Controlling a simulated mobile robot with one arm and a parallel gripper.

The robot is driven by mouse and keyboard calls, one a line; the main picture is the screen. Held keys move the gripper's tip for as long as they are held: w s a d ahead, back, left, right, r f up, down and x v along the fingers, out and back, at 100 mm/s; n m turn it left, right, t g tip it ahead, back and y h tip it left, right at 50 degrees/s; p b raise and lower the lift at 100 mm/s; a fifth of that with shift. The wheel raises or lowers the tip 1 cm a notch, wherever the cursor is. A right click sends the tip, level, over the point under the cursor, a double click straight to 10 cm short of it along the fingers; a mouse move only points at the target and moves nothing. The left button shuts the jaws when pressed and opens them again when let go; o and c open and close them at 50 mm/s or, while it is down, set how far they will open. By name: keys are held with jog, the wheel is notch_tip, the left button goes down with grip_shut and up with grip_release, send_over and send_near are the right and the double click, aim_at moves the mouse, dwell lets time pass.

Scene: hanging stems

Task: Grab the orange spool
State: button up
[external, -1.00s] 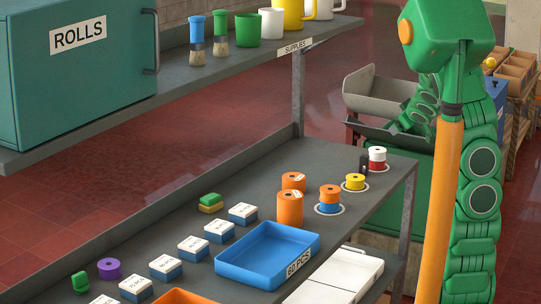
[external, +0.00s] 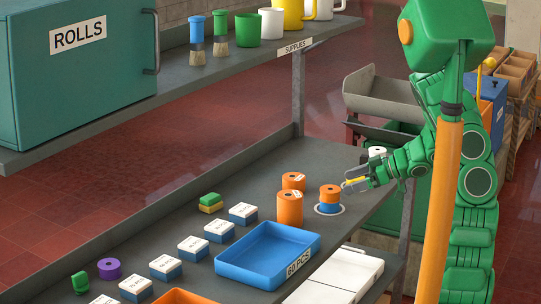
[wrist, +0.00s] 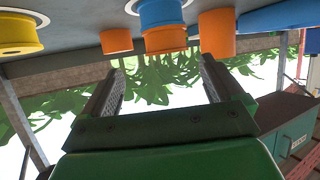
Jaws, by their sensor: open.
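The orange spool (external: 330,191) sits on top of a blue spool (external: 329,208), on a white round base on the grey bench. In the wrist view, which looks upside down, the orange spool (wrist: 165,40) shows below the blue spool (wrist: 162,13), near top centre. My gripper (external: 351,184) is just right of the orange spool at about its height, apart from it. In the wrist view my gripper (wrist: 158,80) shows two spread fingers with nothing between them, and the spool lies beyond their tips.
Two orange canisters (external: 290,208) stand left of the spool stack. A yellow spool (wrist: 18,35) is partly hidden behind my gripper in the external view. A blue tray (external: 268,256), white-and-blue boxes (external: 243,213) and a green-and-yellow block (external: 210,202) are further left. The supplies shelf (external: 260,50) is above.

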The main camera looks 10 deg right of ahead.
aim_at(335, 190)
jog(key=shift+s+a+f, duration=0.15)
jog(key=shift+s+a, duration=0.15)
jog(key=shift+x, duration=3.05)
jog(key=shift+w+a+f, duration=0.1)
jog(key=shift+a+f, duration=0.3)
jog(key=shift+a, duration=0.2)
jog(key=c, duration=1.1)
jog(key=shift+o, duration=0.2)
jog(key=shift+r, duration=0.1)
